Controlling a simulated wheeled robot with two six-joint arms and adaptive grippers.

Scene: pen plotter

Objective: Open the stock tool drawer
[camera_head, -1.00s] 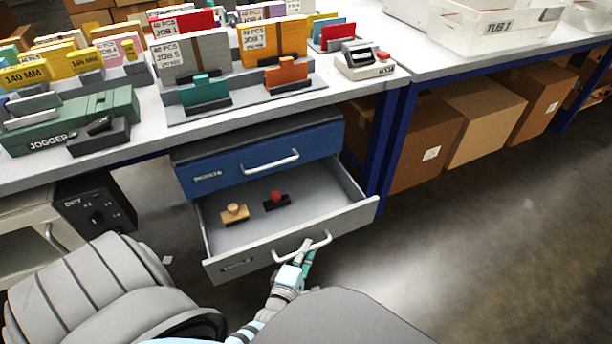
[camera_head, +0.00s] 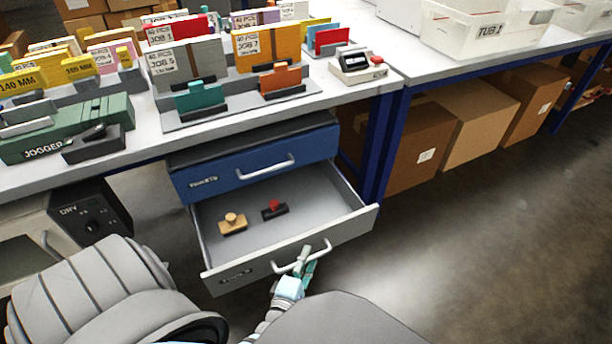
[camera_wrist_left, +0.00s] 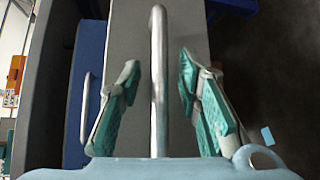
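The lower drawer with the grey front (camera_head: 345,240) is pulled well out from under the bench, and its inside shows. A tan stamp-like piece (camera_head: 233,225) and a dark piece with a red knob (camera_head: 274,209) lie inside. My left gripper (camera_head: 303,262) is at the drawer's handle (camera_head: 318,252). In the left wrist view, the handle (camera_wrist_left: 158,70) runs between the two teal-padded fingers of my left gripper (camera_wrist_left: 160,95). The fingers are apart, with a gap on each side of the handle. My right gripper is not in view.
A blue drawer (camera_head: 225,176) above is shut. The bench top (camera_head: 140,150) carries card holders, a green jogger (camera_head: 60,135) and a small device (camera_head: 357,66). A dark control box (camera_head: 95,212) stands left of the drawers. Cardboard boxes (camera_head: 420,145) sit right; the floor (camera_head: 470,250) there is clear.

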